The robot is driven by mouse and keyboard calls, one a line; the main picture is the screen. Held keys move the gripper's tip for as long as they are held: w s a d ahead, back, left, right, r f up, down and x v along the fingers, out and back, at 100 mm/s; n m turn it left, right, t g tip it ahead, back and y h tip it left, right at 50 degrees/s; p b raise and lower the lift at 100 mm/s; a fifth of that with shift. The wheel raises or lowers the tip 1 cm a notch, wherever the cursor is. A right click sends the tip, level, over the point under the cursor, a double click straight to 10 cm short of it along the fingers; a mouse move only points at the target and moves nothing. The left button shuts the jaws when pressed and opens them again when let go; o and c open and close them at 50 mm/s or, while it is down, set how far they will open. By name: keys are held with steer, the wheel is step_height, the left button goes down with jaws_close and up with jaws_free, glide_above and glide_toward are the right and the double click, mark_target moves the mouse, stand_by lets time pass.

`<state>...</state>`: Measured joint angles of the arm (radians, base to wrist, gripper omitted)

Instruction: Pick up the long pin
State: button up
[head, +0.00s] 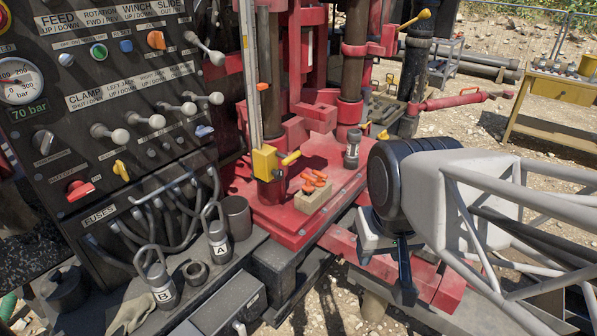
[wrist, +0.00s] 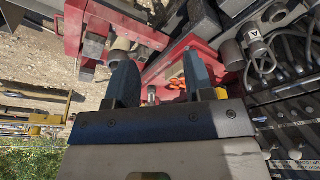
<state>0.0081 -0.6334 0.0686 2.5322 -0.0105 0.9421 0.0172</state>
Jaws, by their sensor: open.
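My gripper (head: 398,262) hangs open and empty at the right of the red base, pointing down. In the wrist view its two dark fingers (wrist: 160,80) stand apart with nothing between them. I cannot single out the long pin for certain. Several small orange pieces (head: 314,181) lie on a tan block (head: 312,200) on the red base; they also show between the fingers in the wrist view (wrist: 176,83), farther off. A grey cylinder with a pale label (head: 352,150) stands upright behind the block, to the left of my wrist.
The black control panel (head: 105,115) fills the left. Looped weights marked A (head: 218,240) and B (head: 160,288) stand on the ledge below it.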

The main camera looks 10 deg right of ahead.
steer(key=n+g, duration=0.3)
steer(key=n, duration=0.6)
glide_above(308, 176)
step_height(308, 176, down, 14)
steer(key=shift+s+d+r, duration=0.15)
steer(key=shift+r, duration=0.1)
steer(key=shift+w+a+f, duration=0.2)
steer(key=shift+w+f, duration=0.1)
steer(key=shift+f, duration=1.25)
